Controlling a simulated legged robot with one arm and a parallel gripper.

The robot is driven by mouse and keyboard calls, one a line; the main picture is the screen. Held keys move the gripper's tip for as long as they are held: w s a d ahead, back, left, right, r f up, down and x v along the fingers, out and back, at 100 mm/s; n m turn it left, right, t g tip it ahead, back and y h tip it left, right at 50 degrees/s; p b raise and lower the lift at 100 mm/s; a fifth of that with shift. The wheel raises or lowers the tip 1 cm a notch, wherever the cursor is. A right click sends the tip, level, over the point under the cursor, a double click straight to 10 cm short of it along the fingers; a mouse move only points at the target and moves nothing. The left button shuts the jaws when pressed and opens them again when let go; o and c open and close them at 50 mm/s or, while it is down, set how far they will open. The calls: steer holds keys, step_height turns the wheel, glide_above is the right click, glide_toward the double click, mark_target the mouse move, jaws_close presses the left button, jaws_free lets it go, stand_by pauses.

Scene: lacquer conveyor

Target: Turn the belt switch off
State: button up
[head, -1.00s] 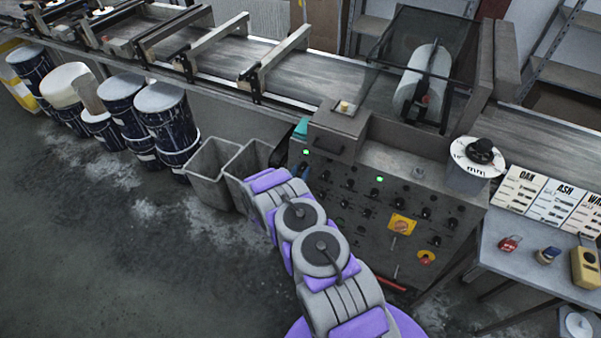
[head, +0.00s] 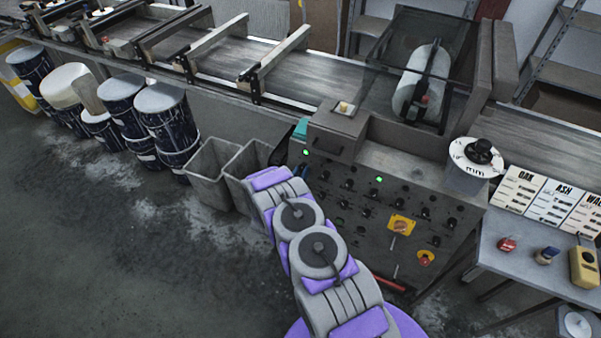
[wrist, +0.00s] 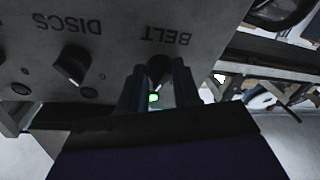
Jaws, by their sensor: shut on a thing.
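The belt switch (wrist: 159,70) is a dark knob under the upside-down word BELT on the grey panel in the wrist view. My gripper (wrist: 160,82) is shut on this knob, with one blue-grey finger on each side of it. A green lamp (wrist: 153,98) glows between the fingers. The conveyor belt (head: 335,80) runs behind the panel.
A DISCS knob (wrist: 73,64) sits beside the belt switch. Grey bins (head: 213,168) stand left of the panel, and paint drums (head: 165,115) line the conveyor. A side table (head: 520,250) stands at right. The floor at left is clear.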

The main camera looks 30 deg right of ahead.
steer(key=shift+r+n+y+p, duration=0.1)
steer(key=shift+n+y+p, duration=0.4)
steer(key=shift+n, duration=1.15)
steer(key=shift+r+n+y+p, duration=0.1)
steer(key=shift+n+y+p, duration=0.15)
steer(key=shift+n+p, duration=0.95)
steer(key=shift+r+n+y+p, duration=0.15)
steer(key=shift+n+y, duration=0.2)
steer(key=shift+n, duration=1.7)
steer(key=o, duration=1)
steer(key=shift+f, duration=0.15)
steer(key=shift+o, duration=0.2)
steer(key=p+v, duration=0.1)
steer(key=v, duration=1.6)
steer(key=shift+a+r, duration=0.2)
steer(key=shift+a, duration=0.05)
